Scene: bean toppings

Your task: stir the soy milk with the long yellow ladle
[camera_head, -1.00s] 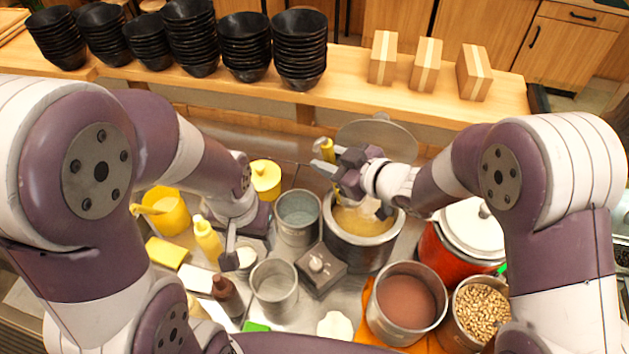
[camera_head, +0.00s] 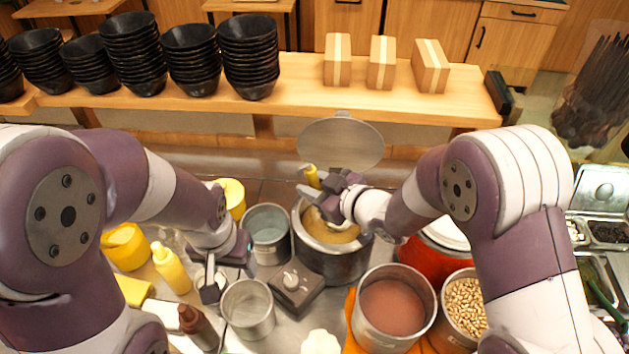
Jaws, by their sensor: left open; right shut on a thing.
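The soy milk pot (camera_head: 335,262) is a large metal pot with tan liquid (camera_head: 326,230) inside, at the middle of the counter. Its round lid (camera_head: 341,143) stands raised behind it. My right gripper (camera_head: 318,188) is over the pot's back left part, shut on the long yellow ladle (camera_head: 312,174). The ladle's yellow handle top shows above the fingers; its lower end is hidden by the gripper and the pot. My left gripper (camera_head: 209,284) is open and low over the counter, left of the pot, beside the empty metal cups.
Two metal cups (camera_head: 248,310) (camera_head: 267,232) stand left of the pot. A brown-filled pot (camera_head: 392,308) and a bean pot (camera_head: 466,305) are at front right. A red pot (camera_head: 433,258) is right. Yellow bottle (camera_head: 170,268) and brown bottle (camera_head: 197,326) stand left. Black bowls (camera_head: 250,58) line the back shelf.

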